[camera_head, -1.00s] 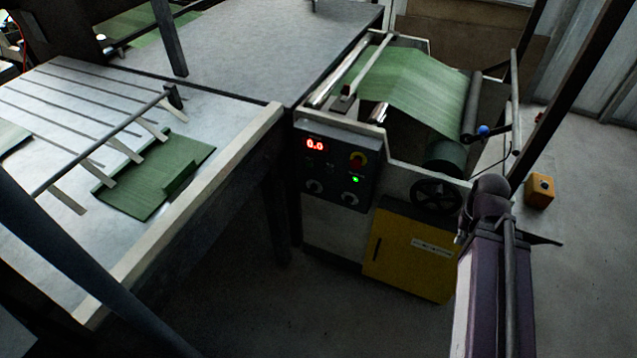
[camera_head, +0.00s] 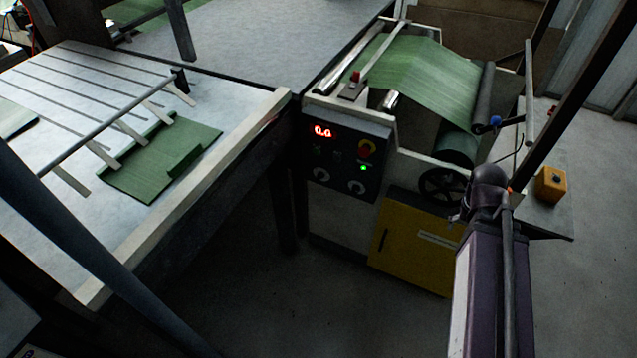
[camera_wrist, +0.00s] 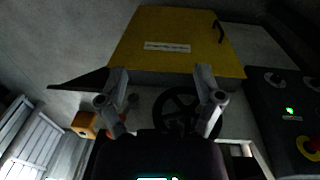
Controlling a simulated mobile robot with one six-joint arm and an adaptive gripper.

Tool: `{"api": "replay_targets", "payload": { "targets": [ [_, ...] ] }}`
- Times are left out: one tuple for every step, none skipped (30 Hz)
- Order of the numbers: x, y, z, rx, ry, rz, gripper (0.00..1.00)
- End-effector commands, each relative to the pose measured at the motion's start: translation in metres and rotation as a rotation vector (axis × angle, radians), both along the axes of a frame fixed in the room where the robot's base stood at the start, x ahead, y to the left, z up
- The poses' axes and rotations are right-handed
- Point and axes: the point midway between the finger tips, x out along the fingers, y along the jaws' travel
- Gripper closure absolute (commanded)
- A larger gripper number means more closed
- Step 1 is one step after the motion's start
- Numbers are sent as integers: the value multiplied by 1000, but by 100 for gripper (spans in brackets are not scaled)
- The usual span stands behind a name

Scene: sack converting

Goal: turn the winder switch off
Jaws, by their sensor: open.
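The winder's dark control panel (camera_head: 345,155) has a red display reading about 0.0, a red-and-yellow button (camera_head: 366,149), a lit green lamp (camera_head: 363,168) and two round knobs, left (camera_head: 321,175) and right (camera_head: 356,187). I cannot tell which control is the winder switch. In the wrist view, the panel (camera_wrist: 264,98) is at the right edge, with its green lamp lit. My gripper (camera_wrist: 161,78) is open and empty, pointing toward the yellow door (camera_wrist: 175,40) and black handwheel (camera_wrist: 178,112), left of the panel there.
Green sheet (camera_head: 425,75) runs over the winder rollers. A small red-topped box (camera_head: 351,88) sits above the panel. A yellow box with a dark button (camera_head: 551,184) stands at right. A table (camera_head: 235,150) with green sacking is at left; the floor between is clear.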

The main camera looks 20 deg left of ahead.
Motion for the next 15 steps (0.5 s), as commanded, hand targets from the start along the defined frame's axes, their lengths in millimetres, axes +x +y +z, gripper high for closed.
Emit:
{"api": "replay_targets", "payload": {
  "targets": [
    [6, 5, -15, -24, -12, 7, 14],
    [9, 7, -20, -38, -20, 10, 14],
    [13, 10, -27, -61, -31, 14, 14],
    [16, 13, -32, -78, -40, 16, 14],
    [19, 16, -37, -95, -50, 20, 14],
    [24, 20, -43, -119, -65, 23, 14],
    [27, 23, -48, -136, -76, 27, 14],
    [30, 26, -52, -153, -88, 32, 14],
    [35, 30, -58, -176, -104, 36, 14],
    [38, 34, -62, -193, -117, 40, 14],
    [41, 37, -66, -209, -129, 45, 14],
    [45, 42, -72, -230, -146, 49, 14],
    [49, 45, -76, -247, -159, 54, 14],
    [52, 49, -80, -261, -174, 58, 14],
    [56, 55, -85, -282, -193, 64, 14]
  ]
}}
